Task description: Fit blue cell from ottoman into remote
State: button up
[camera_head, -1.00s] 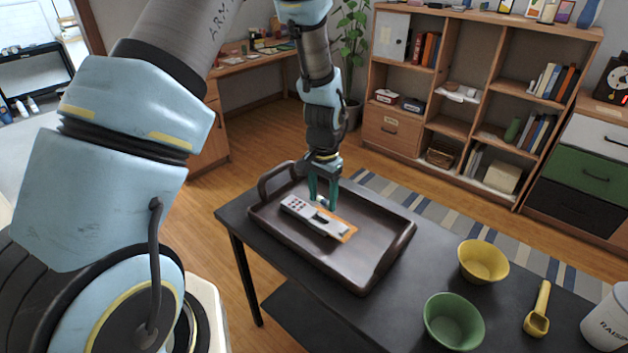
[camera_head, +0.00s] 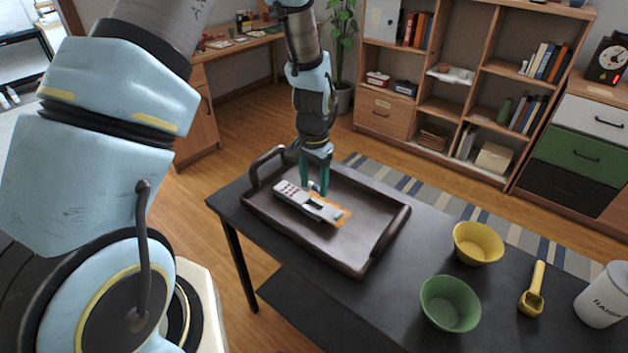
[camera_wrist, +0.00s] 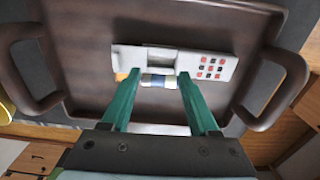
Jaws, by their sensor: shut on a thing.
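A pale grey remote (camera_head: 290,192) with red and dark buttons lies in a dark brown tray (camera_head: 362,262) on a black table. In the wrist view the remote (camera_wrist: 125,57) shows an open slot (camera_wrist: 161,58) near its middle. My gripper (camera_head: 315,189), with teal fingers, is just behind the remote, low over the tray. In the wrist view my gripper (camera_wrist: 158,78) is shut on a small blue and whitish cell (camera_wrist: 158,82), beside the slot. The cell's exact height above the tray is hard to tell. No ottoman is identifiable.
An orange piece (camera_head: 329,212) lies by the remote. The tray has raised walls and a loop handle (camera_head: 262,165). A yellow bowl (camera_head: 478,243), green bowl (camera_head: 450,303), yellow scoop (camera_head: 533,293) and white canister (camera_head: 604,296) stand to the right.

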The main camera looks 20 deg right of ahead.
aim_at(313, 208)
jog(key=shift+f+b, duration=1.7)
jog(key=shift+f, duration=1.05)
jog(key=shift+s+f, duration=0.1)
jog(key=shift+f, duration=0.15)
grip_shut()
jog(key=shift+a, duration=0.1)
jog(key=o, duration=1.4)
grip_release()
jog(key=shift+a+f, duration=0.1)
jog(key=shift+f, duration=0.05)
jog(key=shift+r+b, duration=0.35)
jog(key=shift+r, duration=0.1)
notch_tip(313, 208, up, 11)
jog(key=b, duration=0.1)
jog(key=shift+d+f+b, duration=0.15)
jog(key=shift+d+b, duration=0.1)
jog(key=shift+b, duration=0.1)
